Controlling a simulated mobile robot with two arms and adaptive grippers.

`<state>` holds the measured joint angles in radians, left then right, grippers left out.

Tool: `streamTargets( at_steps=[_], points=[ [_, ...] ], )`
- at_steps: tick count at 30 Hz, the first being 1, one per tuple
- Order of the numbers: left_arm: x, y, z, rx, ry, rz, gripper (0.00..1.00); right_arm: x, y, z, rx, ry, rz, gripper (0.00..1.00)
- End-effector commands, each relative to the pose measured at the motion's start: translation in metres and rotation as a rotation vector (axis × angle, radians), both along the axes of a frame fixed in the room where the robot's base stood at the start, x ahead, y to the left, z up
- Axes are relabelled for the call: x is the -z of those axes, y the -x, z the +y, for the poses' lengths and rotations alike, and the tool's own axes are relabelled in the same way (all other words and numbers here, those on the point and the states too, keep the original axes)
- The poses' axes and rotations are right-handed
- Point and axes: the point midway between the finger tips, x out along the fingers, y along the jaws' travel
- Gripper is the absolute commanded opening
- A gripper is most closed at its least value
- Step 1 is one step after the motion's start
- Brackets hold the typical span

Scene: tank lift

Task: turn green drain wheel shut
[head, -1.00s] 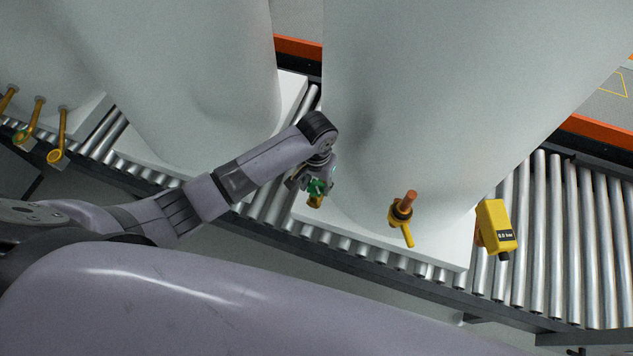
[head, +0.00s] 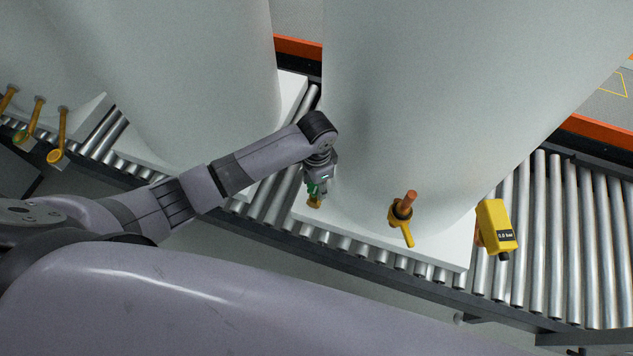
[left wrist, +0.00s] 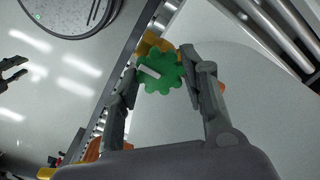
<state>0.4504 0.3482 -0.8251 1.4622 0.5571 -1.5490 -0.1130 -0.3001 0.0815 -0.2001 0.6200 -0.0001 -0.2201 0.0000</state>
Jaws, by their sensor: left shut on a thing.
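The green drain wheel (left wrist: 160,72) is a lobed knob with a white mark, on a yellow-orange fitting (left wrist: 150,42) low on the pale tank (head: 420,110). My left gripper (left wrist: 158,75) has one finger on each side of the wheel and is shut on it. In the head view my left gripper (head: 317,186) hides most of the wheel, and a bit of green shows at its fingers. The yellow fitting (head: 314,203) shows just below. My right gripper is not in view.
A yellow-handled valve with an orange stub (head: 401,210) and a yellow gauge box (head: 495,228) are to the right on the same tank. The tank stands on a white plate (head: 440,254) over a roller conveyor (head: 560,240). Another tank is to the left.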

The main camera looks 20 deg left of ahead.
Motion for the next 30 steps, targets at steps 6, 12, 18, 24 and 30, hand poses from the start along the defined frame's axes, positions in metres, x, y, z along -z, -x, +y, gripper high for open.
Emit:
streamTargets(
  at_steps=[6,12,18,24,30],
  points=[
    [-0.0013,-0.0013,-0.0002,0.017,0.001,-0.004,0.12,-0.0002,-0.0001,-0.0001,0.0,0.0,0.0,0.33],
    [-0.0013,-0.0014,-0.0002,0.017,0.001,-0.004,0.12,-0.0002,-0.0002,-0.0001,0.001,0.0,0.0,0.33],
    [-0.0012,-0.0013,-0.0002,0.017,0.001,-0.004,0.47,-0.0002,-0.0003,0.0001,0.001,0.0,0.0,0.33],
    [-0.0006,-0.0006,-0.0001,0.015,0.001,-0.002,0.6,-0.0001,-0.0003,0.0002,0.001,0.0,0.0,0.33],
    [-0.0003,-0.0004,-0.0001,0.015,0.0,-0.001,0.6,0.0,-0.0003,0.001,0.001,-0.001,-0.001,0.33]
  ],
)
